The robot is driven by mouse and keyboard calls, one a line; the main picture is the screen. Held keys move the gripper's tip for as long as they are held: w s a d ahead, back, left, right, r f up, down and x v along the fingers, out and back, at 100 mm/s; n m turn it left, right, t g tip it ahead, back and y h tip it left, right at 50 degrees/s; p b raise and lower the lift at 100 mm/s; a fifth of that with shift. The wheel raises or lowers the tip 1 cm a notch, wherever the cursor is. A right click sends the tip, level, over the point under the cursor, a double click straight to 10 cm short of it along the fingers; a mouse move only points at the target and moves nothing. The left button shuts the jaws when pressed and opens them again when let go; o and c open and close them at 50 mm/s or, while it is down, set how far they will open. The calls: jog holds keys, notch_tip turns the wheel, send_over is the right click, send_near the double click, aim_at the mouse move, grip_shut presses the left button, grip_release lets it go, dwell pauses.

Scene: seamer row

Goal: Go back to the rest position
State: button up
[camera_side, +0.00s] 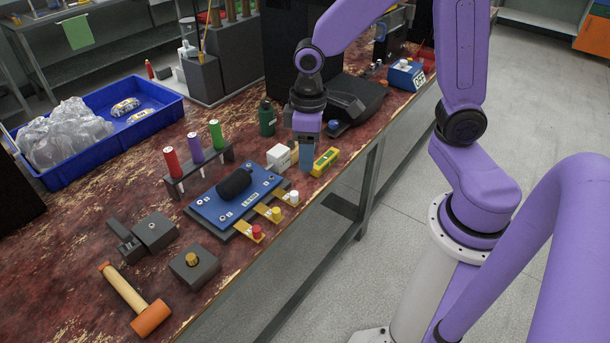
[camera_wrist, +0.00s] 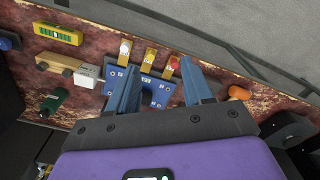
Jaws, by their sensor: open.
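My gripper (camera_side: 307,155) is at the end of my purple arm, over the table beside the yellow level and the white block in the side view. In the wrist view, the two blue-grey fingers of my gripper (camera_wrist: 158,88) stand apart with nothing held between them. Beneath them lies a blue plate (camera_wrist: 155,90) with a row of colored knobs along its edge. The same blue plate (camera_side: 208,208) in the side view carries a black rounded piece (camera_side: 234,184).
Near my gripper are a yellow level (camera_side: 325,161), a white block (camera_side: 279,157) and a green bottle (camera_side: 267,118). A rack (camera_side: 228,157) holds red, purple and green handles. A blue tray (camera_side: 165,95) stands at left. A mallet (camera_side: 135,300) lies at the front.

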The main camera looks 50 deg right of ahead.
jog(key=s+r+n, duration=0.2)
jog(key=s+n, duration=0.1)
jog(key=s, duration=0.5)
jog(key=s+r+n, duration=0.3)
jog(key=s, duration=0.6)
jog(key=shift+s, duration=0.2)
